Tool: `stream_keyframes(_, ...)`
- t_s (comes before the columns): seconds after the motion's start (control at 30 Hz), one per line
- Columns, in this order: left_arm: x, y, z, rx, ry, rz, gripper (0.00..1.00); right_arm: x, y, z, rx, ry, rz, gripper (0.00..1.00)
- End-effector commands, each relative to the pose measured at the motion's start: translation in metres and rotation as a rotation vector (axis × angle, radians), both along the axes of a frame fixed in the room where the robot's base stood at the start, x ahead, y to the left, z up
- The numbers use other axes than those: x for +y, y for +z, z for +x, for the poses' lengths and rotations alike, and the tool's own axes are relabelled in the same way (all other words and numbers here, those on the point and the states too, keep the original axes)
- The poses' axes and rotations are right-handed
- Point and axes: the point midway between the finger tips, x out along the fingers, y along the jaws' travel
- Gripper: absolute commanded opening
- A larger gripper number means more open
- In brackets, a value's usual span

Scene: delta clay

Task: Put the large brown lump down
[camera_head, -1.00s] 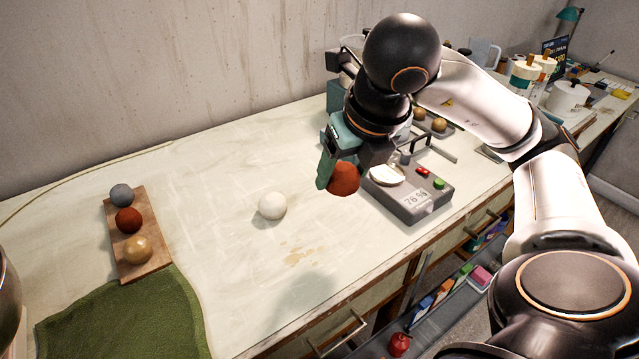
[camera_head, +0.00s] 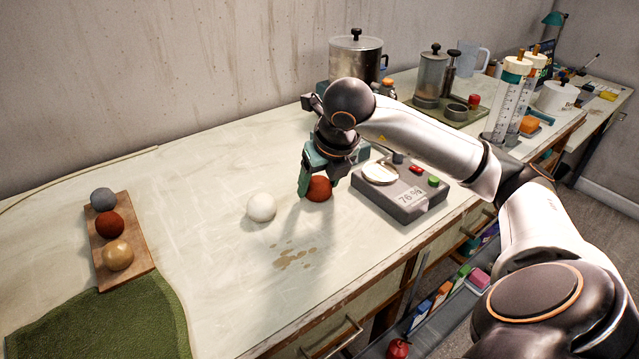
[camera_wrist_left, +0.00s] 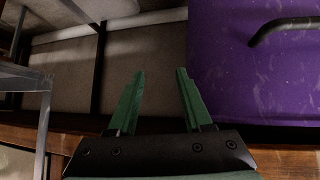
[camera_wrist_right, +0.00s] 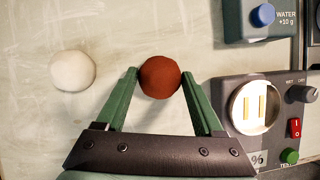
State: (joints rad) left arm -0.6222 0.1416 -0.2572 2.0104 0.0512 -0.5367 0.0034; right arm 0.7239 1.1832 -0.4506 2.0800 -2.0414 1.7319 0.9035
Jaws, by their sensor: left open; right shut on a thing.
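The large brown lump (camera_head: 319,189) is a reddish-brown ball at or very close to the tabletop, between the white ball and the grey scale. My right gripper (camera_head: 318,186) is shut on it. In the right wrist view the lump (camera_wrist_right: 159,77) sits between the tips of my right gripper (camera_wrist_right: 160,82). Whether the lump touches the table cannot be told for sure. My left gripper (camera_wrist_left: 157,72) is open and empty in the left wrist view, away from the lump.
A white ball (camera_head: 261,207) lies just left of the lump. The scale (camera_head: 401,198) stands close on the right. A wooden board (camera_head: 137,243) with grey, red-brown and tan balls lies at the left, by a green cloth (camera_head: 120,318). The table front is clear apart from brown stains.

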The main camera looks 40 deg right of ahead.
Motion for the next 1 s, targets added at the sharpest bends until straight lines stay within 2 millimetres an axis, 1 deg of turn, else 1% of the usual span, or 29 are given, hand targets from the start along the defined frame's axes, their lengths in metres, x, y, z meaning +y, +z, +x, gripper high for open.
stream_keyframes(0.23,0.0005,-0.0022,-0.0047,0.009,0.0,0.002,0.5,0.0001,0.0,0.0001,-0.003,-0.001,0.0,0.0)
stream_keyframes(0.37,0.0008,-0.0068,-0.0054,0.009,0.001,0.001,0.5,0.0002,-0.0048,0.0001,-0.002,-0.001,0.001,0.0)
stream_keyframes(0.4,0.0012,-0.0058,-0.0054,0.009,0.001,0.002,0.5,0.0002,-0.0042,0.0,-0.001,-0.001,0.001,0.72)
stream_keyframes(0.6,0.0023,-0.0044,-0.0046,0.008,0.003,0.003,0.5,0.0003,-0.0036,-0.0002,-0.001,-0.001,0.001,0.94)
stream_keyframes(0.67,0.0023,-0.0043,-0.0046,0.007,0.003,0.003,0.5,0.0003,-0.0036,-0.0002,-0.001,-0.001,0.001,0.99)
stream_keyframes(0.87,0.0025,-0.0039,-0.0042,0.006,0.003,0.004,0.5,0.0003,-0.0034,-0.0002,-0.001,-0.001,0.001,0.99)
stream_keyframes(1.0,0.0025,0.0027,-0.0031,0.004,0.003,0.003,0.5,0.0004,0.0027,-0.0001,-0.001,-0.001,0.001,0.99)
